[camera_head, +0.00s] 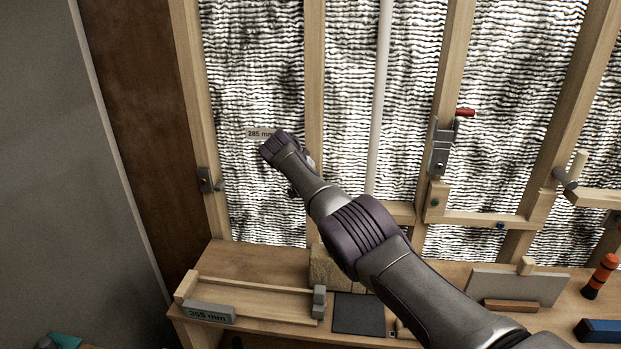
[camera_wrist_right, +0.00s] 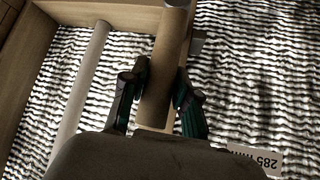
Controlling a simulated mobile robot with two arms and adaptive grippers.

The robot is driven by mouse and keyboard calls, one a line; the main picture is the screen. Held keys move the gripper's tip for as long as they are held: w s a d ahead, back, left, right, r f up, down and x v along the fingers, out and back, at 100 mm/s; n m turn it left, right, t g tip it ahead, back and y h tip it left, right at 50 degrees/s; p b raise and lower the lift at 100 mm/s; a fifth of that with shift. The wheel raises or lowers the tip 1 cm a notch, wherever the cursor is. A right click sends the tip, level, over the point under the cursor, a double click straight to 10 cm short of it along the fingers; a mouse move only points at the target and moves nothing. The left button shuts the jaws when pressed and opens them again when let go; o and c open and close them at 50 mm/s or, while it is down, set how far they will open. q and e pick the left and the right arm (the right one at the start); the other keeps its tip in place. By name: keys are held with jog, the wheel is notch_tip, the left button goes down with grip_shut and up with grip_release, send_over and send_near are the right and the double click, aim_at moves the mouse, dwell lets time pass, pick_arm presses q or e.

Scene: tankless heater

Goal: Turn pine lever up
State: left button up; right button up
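My right arm reaches from the lower right to the upper left in the head view. Its wrist end (camera_head: 283,150) hides the gripper and whatever is between its fingers. In the right wrist view, the two dark fingers of my right gripper (camera_wrist_right: 160,92) flank a round brown wooden bar (camera_wrist_right: 167,55), with both fingertips close against its sides. I cannot tell for sure whether this bar is the pine lever. A pale upright wooden piece (camera_head: 577,167) stands by a grey fitting at the right of the head view. My left gripper is not in view.
A "285 mm" label (camera_head: 259,133) is beside my wrist. A pale pipe (camera_head: 380,100) stands behind the arm. A grey box (camera_head: 441,148) with a red handle (camera_head: 465,112) is on a stud. The workbench (camera_head: 235,258) below holds a wooden jig, boards and tools.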

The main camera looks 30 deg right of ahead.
jog(key=o, duration=0.3)
jog(key=shift+w+a, duration=0.1)
jog(key=v, duration=1.2)
jog(key=shift+f, duration=0.1)
